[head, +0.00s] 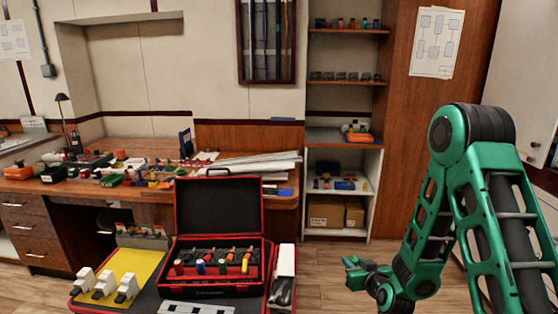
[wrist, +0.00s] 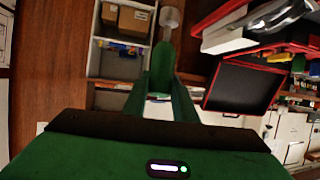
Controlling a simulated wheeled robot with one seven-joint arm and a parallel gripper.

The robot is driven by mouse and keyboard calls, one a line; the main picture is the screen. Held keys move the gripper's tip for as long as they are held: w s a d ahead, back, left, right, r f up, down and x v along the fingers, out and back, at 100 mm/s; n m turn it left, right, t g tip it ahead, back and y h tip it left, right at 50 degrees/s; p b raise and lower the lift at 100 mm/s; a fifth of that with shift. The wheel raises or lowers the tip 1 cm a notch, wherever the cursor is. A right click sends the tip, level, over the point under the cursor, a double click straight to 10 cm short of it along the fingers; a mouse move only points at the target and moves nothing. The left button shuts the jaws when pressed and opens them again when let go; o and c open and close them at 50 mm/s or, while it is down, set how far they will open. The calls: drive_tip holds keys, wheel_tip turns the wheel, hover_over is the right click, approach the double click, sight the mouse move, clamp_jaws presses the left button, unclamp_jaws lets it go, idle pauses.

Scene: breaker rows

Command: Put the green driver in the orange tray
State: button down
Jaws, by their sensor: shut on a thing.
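My gripper (wrist: 162,96) is shut on the green driver (wrist: 161,66) in the wrist view. The driver's green body points away from the jaws, with a grey round part at its far end. In the head view my gripper (head: 356,272) is low, right of the open toolbox and in front of the shelf unit. The driver cannot be told apart from the green jaws there. An orange tray-like thing (head: 360,138) with small items stands on the shelf unit's middle level; I cannot tell for sure that it is the orange tray.
An open black and red toolbox (head: 215,292) holds several coloured drivers. A yellow mat (head: 118,268) with white breakers lies left of it. A cluttered workbench (head: 140,190) runs along the back left. The shelf unit (head: 342,232) has cardboard boxes low down. Floor is clear before it.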

drive_tip(key=shift+m+h, duration=0.7)
drive_tip(key=shift+h, duration=0.1)
drive_tip(key=w+d, duration=0.1)
drive_tip(key=d, duration=0.2)
drive_tip(key=w+d, duration=0.1)
drive_tip(key=d, duration=0.1)
drive_tip(key=shift+w+d+f, duration=0.1)
drive_tip(key=shift+w, duration=0.2)
